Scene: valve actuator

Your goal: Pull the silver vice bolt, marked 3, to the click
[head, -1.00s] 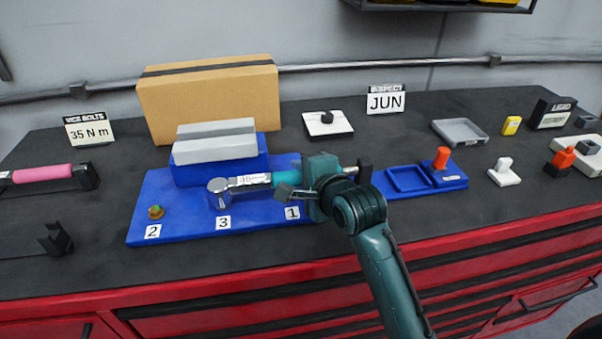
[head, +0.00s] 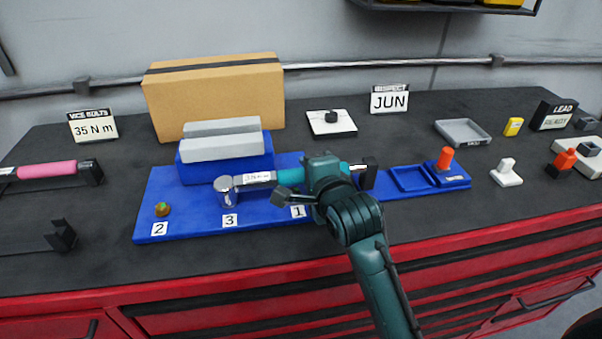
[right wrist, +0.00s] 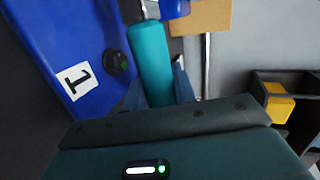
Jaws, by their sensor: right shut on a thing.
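The silver bolt (head: 228,201) stands behind label 3 (head: 230,220) on the blue plate (head: 190,226). The round silver head (head: 223,184) of a torque wrench sits over its top, so the bolt is partly hidden. The wrench lies roughly level, its teal handle (head: 290,176) pointing right; the handle also shows in the right wrist view (right wrist: 151,62). My right gripper (head: 322,174) is shut on this handle, above the area right of label 1 (head: 298,211). Its fingertips are mostly hidden. My left gripper is out of view.
A brownish-green bolt (head: 162,209) stands behind label 2. A dark bolt (right wrist: 117,62) is beside label 1 in the wrist view. A grey block (head: 221,147) stands behind the wrench, before a cardboard box (head: 215,98). A sign (head: 93,127) reads 35 N m.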

